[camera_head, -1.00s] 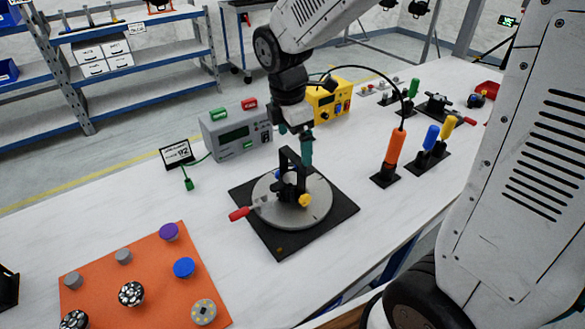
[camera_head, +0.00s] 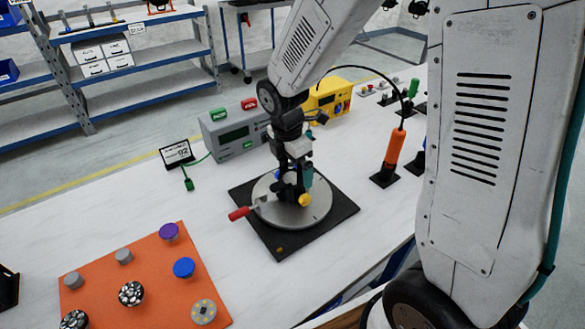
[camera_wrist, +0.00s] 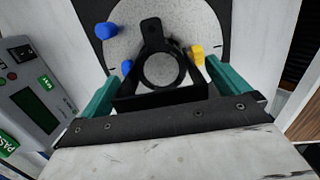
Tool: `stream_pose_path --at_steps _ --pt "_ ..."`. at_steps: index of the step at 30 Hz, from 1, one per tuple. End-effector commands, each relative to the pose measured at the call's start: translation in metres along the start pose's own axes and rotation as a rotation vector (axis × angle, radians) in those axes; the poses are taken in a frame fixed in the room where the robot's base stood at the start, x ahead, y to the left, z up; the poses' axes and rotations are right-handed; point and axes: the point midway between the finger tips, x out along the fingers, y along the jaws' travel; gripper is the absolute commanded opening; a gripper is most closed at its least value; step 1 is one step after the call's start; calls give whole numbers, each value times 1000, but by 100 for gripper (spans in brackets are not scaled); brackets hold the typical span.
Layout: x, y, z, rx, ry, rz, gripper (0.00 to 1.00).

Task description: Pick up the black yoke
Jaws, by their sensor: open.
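The black yoke (camera_wrist: 165,98) stands on the round grey plate (camera_wrist: 120,45), with a ring and a tab showing beyond its crossbar in the wrist view. My gripper (camera_wrist: 162,72) is open, its teal fingers apart on either side of the yoke. I cannot tell whether either finger touches it. In the head view my gripper (camera_head: 297,180) is low over the grey plate (camera_head: 315,205) and hides most of the yoke.
The plate sits on a black square base (camera_head: 280,242), with a red handle (camera_head: 239,213) and a yellow knob (camera_head: 305,200). A grey meter (camera_head: 237,130) and a yellow one (camera_head: 328,95) stand behind. An orange-handled tool (camera_head: 394,148) is right. An orange mat (camera_head: 150,285) with knobs lies front left.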

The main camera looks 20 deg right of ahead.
Motion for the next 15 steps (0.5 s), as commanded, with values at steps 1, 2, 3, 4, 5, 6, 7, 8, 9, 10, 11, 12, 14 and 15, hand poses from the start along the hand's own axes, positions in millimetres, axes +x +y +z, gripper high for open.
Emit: stream_pose_path --at_steps 1,2,3,4,5,6,7,8,9,10,11,12,14,15 --pt "0 0 0 0 0 0 100" --pt "0 0 0 0 0 0 100" --pt "0 0 0 0 0 0 97" --pt "0 0 0 0 0 0 89" --pt "0 0 0 0 0 0 81" --pt "0 0 0 0 0 0 69" --pt "0 0 0 0 0 0 61" --pt "0 0 0 0 0 0 53" --pt "0 0 0 0 0 0 50" --pt "0 0 0 0 0 0 50" --pt "-1 0 0 0 0 1 50" --pt "-1 0 0 0 0 1 50" --pt "-1 0 0 0 0 1 50" --pt "-1 0 0 0 0 1 51"
